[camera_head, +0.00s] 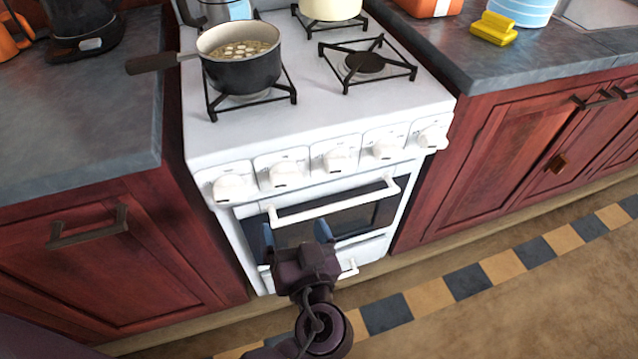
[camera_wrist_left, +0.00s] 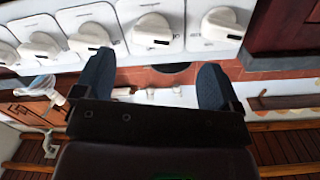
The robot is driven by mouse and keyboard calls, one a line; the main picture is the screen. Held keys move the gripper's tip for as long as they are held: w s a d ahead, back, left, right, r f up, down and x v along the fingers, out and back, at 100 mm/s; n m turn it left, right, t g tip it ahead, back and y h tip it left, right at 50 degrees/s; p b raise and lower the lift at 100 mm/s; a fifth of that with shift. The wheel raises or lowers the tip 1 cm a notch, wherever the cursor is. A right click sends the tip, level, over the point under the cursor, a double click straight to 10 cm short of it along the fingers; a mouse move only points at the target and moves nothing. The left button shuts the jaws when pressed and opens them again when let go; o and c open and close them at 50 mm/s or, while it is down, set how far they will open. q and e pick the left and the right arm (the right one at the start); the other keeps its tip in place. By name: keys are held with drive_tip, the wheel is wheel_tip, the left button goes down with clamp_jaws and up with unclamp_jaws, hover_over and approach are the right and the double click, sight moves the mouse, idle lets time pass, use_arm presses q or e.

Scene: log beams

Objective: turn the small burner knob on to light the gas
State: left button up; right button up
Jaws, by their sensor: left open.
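The white stove (camera_head: 330,115) has a row of several white knobs along its front, one of them the middle knob (camera_head: 338,159). The pictures do not show which knob serves the small burner. My left gripper (camera_head: 295,232) is open and empty, in front of the oven door and below the knobs. In the left wrist view, its two blue fingers (camera_wrist_left: 154,78) point up toward the knob row, apart from it. The front right burner (camera_head: 366,63) is bare, and I see no flame there. My right gripper is not in view.
A dark pot (camera_head: 240,62) with its handle to the left stands on the front left burner. The white oven handle (camera_head: 335,202) crosses close above my left fingers. Red cabinets with grey counters (camera_head: 80,130) flank the stove. The floor in front is clear.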

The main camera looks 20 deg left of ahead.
sight(288, 187)
use_arm(q)
drive_tip(key=shift+n+y, duration=0.3)
drive_tip(key=x, duration=0.5)
drive_tip(key=w+d+r+x, duration=0.1)
drive_tip(key=x, duration=0.2)
drive_tip(key=shift+w+b, duration=0.1)
drive_tip(key=shift+b, duration=0.3)
drive_tip(key=shift+x, duration=0.85)
drive_tip(key=shift+r, duration=0.1)
drive_tip(key=c, duration=0.9)
